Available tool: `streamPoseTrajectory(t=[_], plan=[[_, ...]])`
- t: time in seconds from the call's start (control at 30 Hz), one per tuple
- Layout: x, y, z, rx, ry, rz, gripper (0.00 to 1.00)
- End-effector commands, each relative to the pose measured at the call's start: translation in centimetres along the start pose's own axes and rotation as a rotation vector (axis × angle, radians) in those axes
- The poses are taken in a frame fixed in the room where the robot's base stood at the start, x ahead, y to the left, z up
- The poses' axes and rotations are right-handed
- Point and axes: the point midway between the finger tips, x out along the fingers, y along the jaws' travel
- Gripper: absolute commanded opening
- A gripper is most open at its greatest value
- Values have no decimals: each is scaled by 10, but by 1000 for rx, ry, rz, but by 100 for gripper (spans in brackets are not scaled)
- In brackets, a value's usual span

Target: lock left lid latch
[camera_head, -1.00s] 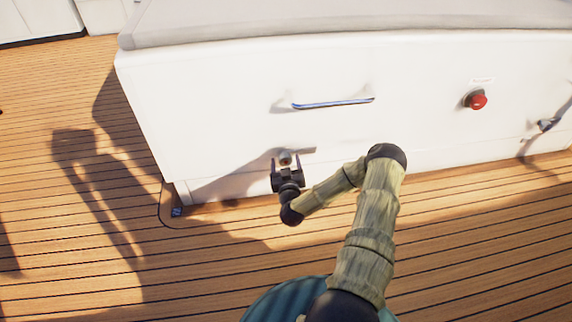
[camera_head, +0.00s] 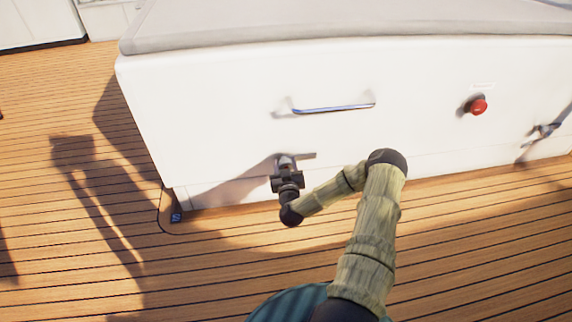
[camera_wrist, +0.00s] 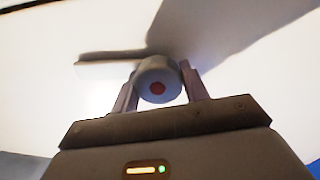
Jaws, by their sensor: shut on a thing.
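The left lid latch (camera_head: 287,160) is a small metal knob low on the white box front, towards its left end. In the wrist view the latch (camera_wrist: 158,79) shows a round grey end with a red dot in its middle. My gripper (camera_head: 286,172) is at the latch, and its body hides part of it. In the wrist view my gripper (camera_wrist: 158,88) has one finger on each side of the knob, shut on it. A pale bar and its dark shadow extend left from the knob there.
The white box (camera_head: 220,100) has a metal handle (camera_head: 333,108) above the latch and a red button (camera_head: 478,106) to the right. Another latch (camera_head: 546,130) is at the far right. The wooden deck (camera_head: 60,240) is clear at left.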

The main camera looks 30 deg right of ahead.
Motion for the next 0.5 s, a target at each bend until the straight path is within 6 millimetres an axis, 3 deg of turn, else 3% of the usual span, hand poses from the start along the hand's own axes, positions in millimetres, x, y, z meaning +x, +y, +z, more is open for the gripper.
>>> streamPoseTrajectory(t=[0.5], plan=[[0, 3, -6, 279, -23, 1, 22]])
